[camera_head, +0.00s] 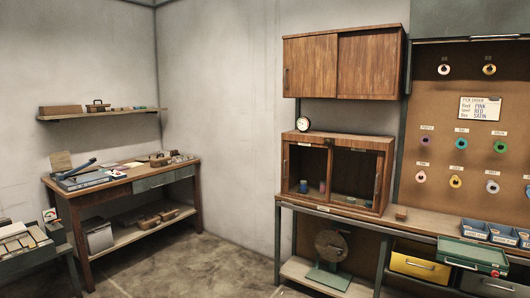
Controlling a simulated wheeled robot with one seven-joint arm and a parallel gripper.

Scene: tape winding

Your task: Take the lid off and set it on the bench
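A dark green, flat-topped box or case (470,252) sits at the front of the right-hand bench (431,224), near the right of the picture. Its top looks closed, with a pale handle-like bar along the front and a small red spot at the right corner. I cannot tell for sure whether this top is the lid meant. No loose lid is clearly seen. My gripper is not in view.
A wooden sliding-door cabinet (333,136) stands on the bench's left part. A yellow drawer (420,267) is below. Another workbench (120,185) stands at left.

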